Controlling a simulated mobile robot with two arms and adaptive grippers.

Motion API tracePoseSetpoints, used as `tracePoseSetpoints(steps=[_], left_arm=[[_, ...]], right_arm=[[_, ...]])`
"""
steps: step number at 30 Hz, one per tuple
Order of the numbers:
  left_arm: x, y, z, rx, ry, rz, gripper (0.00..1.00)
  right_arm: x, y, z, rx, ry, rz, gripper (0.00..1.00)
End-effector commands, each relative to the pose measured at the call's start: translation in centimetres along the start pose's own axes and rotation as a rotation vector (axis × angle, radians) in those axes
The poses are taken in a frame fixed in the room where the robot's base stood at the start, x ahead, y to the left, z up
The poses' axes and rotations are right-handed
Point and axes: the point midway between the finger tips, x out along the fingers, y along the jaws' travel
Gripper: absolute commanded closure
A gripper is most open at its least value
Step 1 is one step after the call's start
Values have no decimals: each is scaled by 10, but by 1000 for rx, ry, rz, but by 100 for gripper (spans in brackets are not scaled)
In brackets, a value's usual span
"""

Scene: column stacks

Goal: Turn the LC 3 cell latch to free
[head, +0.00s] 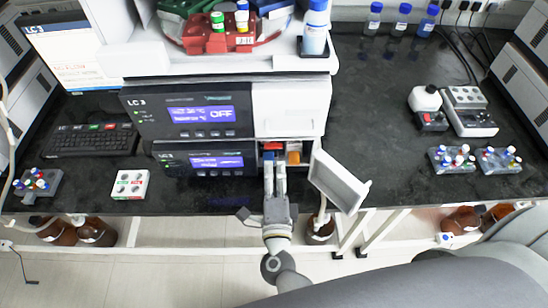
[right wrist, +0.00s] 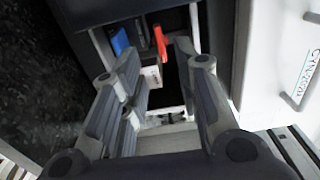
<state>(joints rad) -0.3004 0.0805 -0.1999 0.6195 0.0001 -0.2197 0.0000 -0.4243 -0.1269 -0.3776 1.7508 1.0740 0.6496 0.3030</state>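The LC 3 stack (head: 190,110) stands at centre left, its upper module's screen reading OFF. In its lower part a small compartment is open, with its white door (head: 338,182) swung out to the right. Inside, the right wrist view shows a red lever (right wrist: 160,43), probably the cell latch, standing roughly upright above a pale block (right wrist: 151,76), beside a blue part (right wrist: 120,42). My right gripper (head: 275,168) is at the compartment mouth. Its fingers are apart with nothing visibly held, and the red lever shows between and beyond them. My left gripper is out of view.
The open door hangs close to the right of my right gripper. A keyboard (head: 95,140) and a white button box (head: 130,185) lie left of the stack. Vial racks (head: 452,160) stand on the right bench. The dark bench between stack and racks is mostly clear.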

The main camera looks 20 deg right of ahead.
Motion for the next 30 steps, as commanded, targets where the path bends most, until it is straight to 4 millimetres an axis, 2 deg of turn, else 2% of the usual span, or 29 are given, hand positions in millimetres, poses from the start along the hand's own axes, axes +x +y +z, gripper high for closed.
tracePoseSetpoints(steps=[3, 10, 30], left_arm=[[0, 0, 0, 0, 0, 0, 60], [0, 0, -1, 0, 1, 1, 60], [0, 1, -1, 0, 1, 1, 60]], right_arm=[[-25, 1, 0, -1, -1, 3, 71], [-51, 0, 0, 1, 1, 1, 71], [-54, -1, 0, -2, -4, -2, 71]])
